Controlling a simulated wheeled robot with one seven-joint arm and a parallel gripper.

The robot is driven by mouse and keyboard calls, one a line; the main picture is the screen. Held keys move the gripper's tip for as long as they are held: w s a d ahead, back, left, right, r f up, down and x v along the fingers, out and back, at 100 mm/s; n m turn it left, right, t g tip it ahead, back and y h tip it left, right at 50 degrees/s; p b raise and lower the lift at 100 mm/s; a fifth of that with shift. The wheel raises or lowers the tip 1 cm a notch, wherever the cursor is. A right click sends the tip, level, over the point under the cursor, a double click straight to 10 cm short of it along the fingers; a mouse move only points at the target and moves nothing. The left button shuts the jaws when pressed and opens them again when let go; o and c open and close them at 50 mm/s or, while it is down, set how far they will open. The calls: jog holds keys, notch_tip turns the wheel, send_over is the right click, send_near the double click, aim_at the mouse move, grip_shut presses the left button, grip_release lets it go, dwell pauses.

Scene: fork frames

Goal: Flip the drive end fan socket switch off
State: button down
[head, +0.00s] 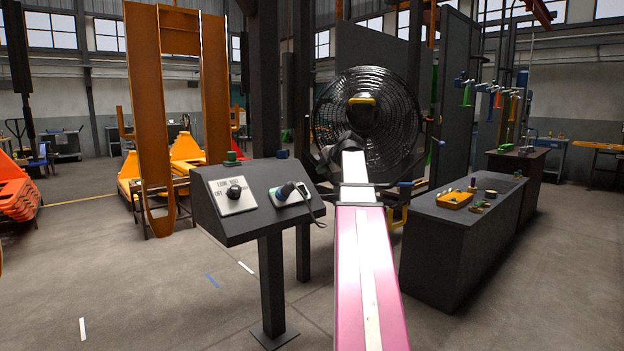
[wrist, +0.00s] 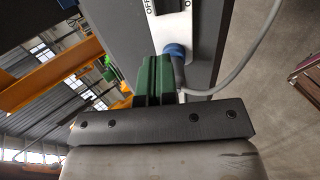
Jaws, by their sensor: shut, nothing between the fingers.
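A sloped dark panel (head: 257,206) on a post carries a white socket plate (head: 305,200) on its right. A dark plug (head: 286,189) with a grey cord sits on that plate. In the wrist view the plate (wrist: 172,30) shows at the top, with a dark slot at its upper edge and partly cut-off lettering. The blue plug (wrist: 176,52) is below it. My gripper (wrist: 155,60) has green fingers shut together and empty, close beside the plug. I cannot tell whether they touch. In the head view I cannot make out the fingers. The switch position is unclear.
A rotary knob (head: 234,191) on a white plate is at the panel's left. A caged fan (head: 370,120) stands behind. A dark bench (head: 450,235) with an orange tray (head: 454,201) is at right. The grey cord (wrist: 235,78) loops beside the plug. Floor at left front is mostly clear.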

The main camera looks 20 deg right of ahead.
aim_at(302, 190)
jog(key=x, duration=1.3)
jog(key=shift+w+f, duration=0.1)
jog(key=shift+w, duration=0.05)
jog(key=shift+w+a+f, duration=0.1)
jog(key=shift+w, duration=0.15)
jog(key=shift+s, duration=0.15)
jog(key=shift+s+d+f, duration=0.2)
jog(key=shift+s+f, duration=0.25)
jog(key=shift+s, duration=0.1)
jog(key=shift+r, duration=0.1)
